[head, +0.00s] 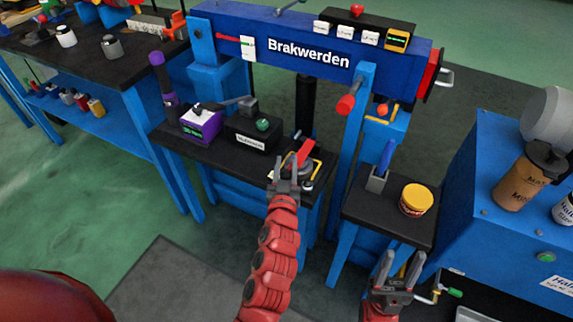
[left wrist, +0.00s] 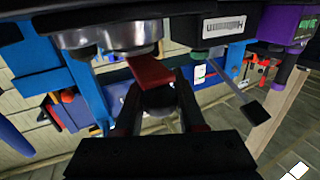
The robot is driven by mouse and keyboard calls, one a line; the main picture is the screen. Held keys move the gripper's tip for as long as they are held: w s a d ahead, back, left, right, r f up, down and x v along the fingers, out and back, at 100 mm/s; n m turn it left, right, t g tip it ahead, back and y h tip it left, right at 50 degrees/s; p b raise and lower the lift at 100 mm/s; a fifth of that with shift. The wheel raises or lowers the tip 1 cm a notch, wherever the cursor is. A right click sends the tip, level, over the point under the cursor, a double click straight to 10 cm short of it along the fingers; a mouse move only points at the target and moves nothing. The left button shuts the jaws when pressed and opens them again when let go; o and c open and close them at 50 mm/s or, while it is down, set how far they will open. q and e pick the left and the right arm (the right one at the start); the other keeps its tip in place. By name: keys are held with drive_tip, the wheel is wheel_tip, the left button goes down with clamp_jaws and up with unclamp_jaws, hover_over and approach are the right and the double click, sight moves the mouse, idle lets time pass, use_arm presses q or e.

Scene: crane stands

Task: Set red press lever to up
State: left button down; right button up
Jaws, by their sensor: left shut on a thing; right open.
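The red press lever (head: 305,151) is a short red bar on a small base with a yellow outline, at the right end of the dark bench; it slants up to the right. My left gripper (head: 286,172) is at its near end. In the left wrist view the red lever (left wrist: 150,70) shows just beyond my left gripper (left wrist: 160,105), whose fingers are shut around a dark rounded part beside the red bar. The exact contact is partly hidden. My right gripper (head: 397,268) is open and empty, low in front of the small right stand.
A black box with a green knob (head: 262,125) and a purple device (head: 201,124) stand left of the lever. A yellow-lidded jar (head: 416,199) stands on the right stand (head: 392,222).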

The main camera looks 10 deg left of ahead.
sight(291, 163)
use_arm(q)
drive_tip(key=shift+r, duration=0.1)
drive_tip(key=w+r+g+p, duration=0.1)
drive_tip(key=r+p, duration=0.1)
drive_tip(key=p, duration=0.3)
drive_tip(key=w+r+m+g+p, duration=0.1)
drive_tip(key=r+g+p, duration=0.1)
drive_tip(key=p, duration=0.3)
drive_tip(key=d+r+g+p, duration=0.1)
drive_tip(key=r+p, duration=0.2)
drive_tip(key=p, duration=0.2)
drive_tip(key=shift+w+r+m+g+p, duration=0.25)
drive_tip(key=shift+w+m+g+p, duration=0.05)
drive_tip(key=shift+w+g+p, duration=0.1)
drive_tip(key=w+d+r+m+g+y+p, duration=0.1)
drive_tip(key=w+d+r+g, duration=0.2)
drive_tip(key=w+g, duration=0.4)
drive_tip(key=shift+w+r+m+g+y+p, duration=0.35)
drive_tip(key=shift+w+r, duration=0.25)
drive_tip(key=shift+w, duration=0.75)
drive_tip(key=shift+d, duration=0.1)
drive_tip(key=c, duration=0.5)
unclamp_jaws()
drive_tip(key=shift+w+f, duration=0.1)
